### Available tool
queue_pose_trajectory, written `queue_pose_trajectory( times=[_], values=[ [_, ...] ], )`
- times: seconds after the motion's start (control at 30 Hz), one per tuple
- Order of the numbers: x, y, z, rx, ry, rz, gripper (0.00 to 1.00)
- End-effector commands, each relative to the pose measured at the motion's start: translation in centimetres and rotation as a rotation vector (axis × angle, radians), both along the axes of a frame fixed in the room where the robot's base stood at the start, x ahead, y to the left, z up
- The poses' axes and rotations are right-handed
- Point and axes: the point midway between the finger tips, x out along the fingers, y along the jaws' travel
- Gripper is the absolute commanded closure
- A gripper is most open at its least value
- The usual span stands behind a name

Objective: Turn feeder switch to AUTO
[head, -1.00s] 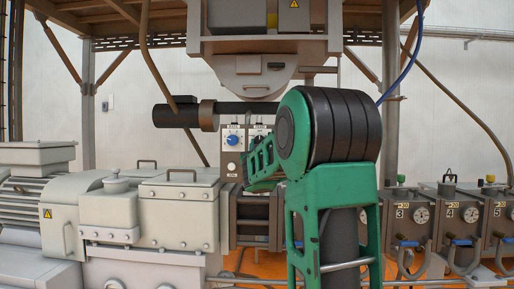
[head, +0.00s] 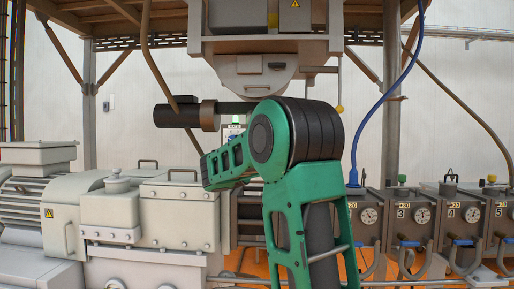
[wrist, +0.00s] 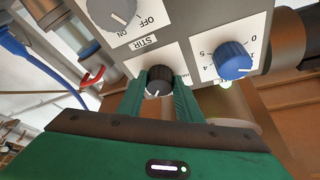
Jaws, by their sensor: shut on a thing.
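The black feeder knob (wrist: 158,76) shows in the wrist view on a white plate of the grey control panel (wrist: 176,28). Its white pointer line faces the lower part of the picture. A partly covered label, seemingly starting "HA", is beside it; no AUTO marking is readable. My gripper (wrist: 158,88) has its two green fingers on either side of this knob, shut on it. In the head view my green arm covers the knob and my gripper; only a small top part of the panel (head: 232,132) shows.
A grey STIR knob (wrist: 112,10) with ON and OFF marks and a blue numbered dial (wrist: 232,60) sit close to the black knob. A blue hose (wrist: 40,62) runs at the left. A dark cylinder (head: 176,116) is above the panel.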

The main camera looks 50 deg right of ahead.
Motion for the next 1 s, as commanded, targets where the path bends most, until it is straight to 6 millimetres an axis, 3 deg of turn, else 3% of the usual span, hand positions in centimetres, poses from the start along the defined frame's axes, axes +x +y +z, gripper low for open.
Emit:
queue_pose_trajectory(
  times=[0.4, 1.0],
  values=[
    [0.52, 0.45, -0.11, 0.166, -0.186, 0.008, 0.90],
    [0.56, 0.43, -0.12, 0.206, -0.231, 0.009, 0.90]
  ],
)
